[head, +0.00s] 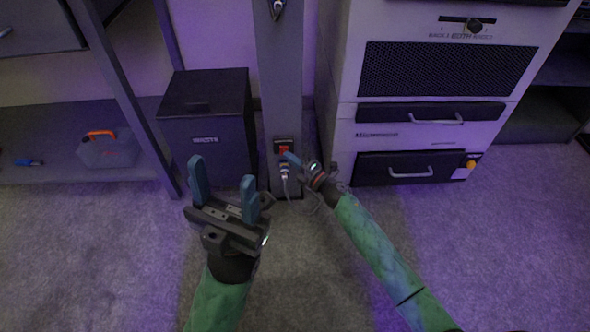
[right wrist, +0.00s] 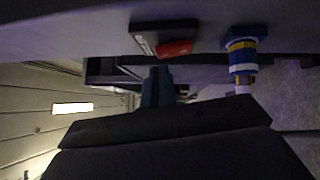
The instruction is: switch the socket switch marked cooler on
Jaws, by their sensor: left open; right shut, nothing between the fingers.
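A socket with a red rocker switch (head: 284,150) sits low on the front of a grey post (head: 279,70). In the right wrist view the red switch (right wrist: 175,48) stands in a dark housing with a pale label too blurred to read. A plug with blue, yellow and white bands (head: 284,170) sits just below the switch, and it also shows in the right wrist view (right wrist: 243,55). My right gripper (head: 290,157) is shut and empty, its tips at or very near the switch; contact cannot be told. My left gripper (head: 222,180) is open and empty, nearer to me.
A white cabinet with drawers (head: 425,100) stands close on the right. A cable hangs from the plug. A grey case with an orange handle (head: 106,148) sits on the left shelf. Carpet in front is clear.

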